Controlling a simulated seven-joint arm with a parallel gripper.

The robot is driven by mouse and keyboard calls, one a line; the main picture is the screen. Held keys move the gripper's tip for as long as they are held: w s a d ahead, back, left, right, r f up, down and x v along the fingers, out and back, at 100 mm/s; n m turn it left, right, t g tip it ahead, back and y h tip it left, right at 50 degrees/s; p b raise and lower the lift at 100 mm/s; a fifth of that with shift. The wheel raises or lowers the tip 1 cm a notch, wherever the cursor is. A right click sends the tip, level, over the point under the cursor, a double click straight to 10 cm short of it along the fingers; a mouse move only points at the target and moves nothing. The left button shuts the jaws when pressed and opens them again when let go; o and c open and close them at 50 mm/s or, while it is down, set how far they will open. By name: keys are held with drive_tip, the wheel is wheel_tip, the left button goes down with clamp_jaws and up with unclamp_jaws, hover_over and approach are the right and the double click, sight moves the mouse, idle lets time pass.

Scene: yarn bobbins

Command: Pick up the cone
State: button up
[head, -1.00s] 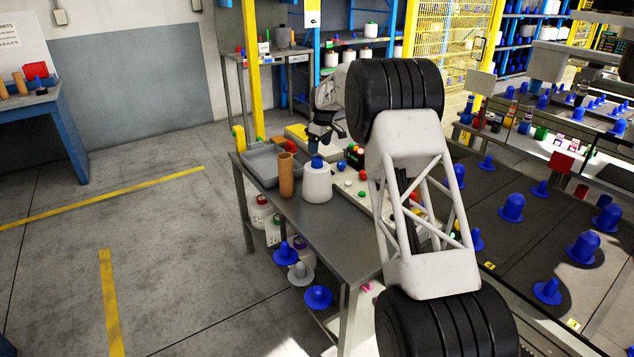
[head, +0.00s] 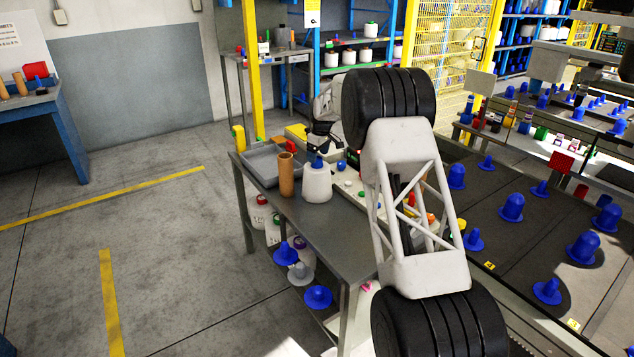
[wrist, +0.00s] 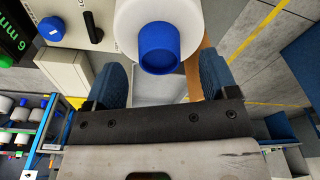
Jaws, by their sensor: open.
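A white cone (head: 317,184) with a blue top (head: 317,163) stands upright on the grey metal table. In the wrist view the cone (wrist: 180,25) and its blue top (wrist: 159,48) show close up at the top centre. My gripper (wrist: 161,78) is open, with one blue finger on each side below the blue top in that view. Nothing is held between the fingers. In the head view my gripper is just above and behind the cone's top, and its fingers are mostly hidden there.
A brown tube (head: 286,175) stands close at the cone's left. A grey tray (head: 262,163) lies behind it. A panel with coloured buttons (head: 350,190) is at the right. The table's (head: 325,225) front part is clear.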

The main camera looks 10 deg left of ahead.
sight(317, 177)
drive_tip(key=shift+w+a+f, duration=0.1)
drive_tip(key=shift+a+f, duration=0.1)
drive_tip(key=shift+f, duration=1.35)
clamp_jaws()
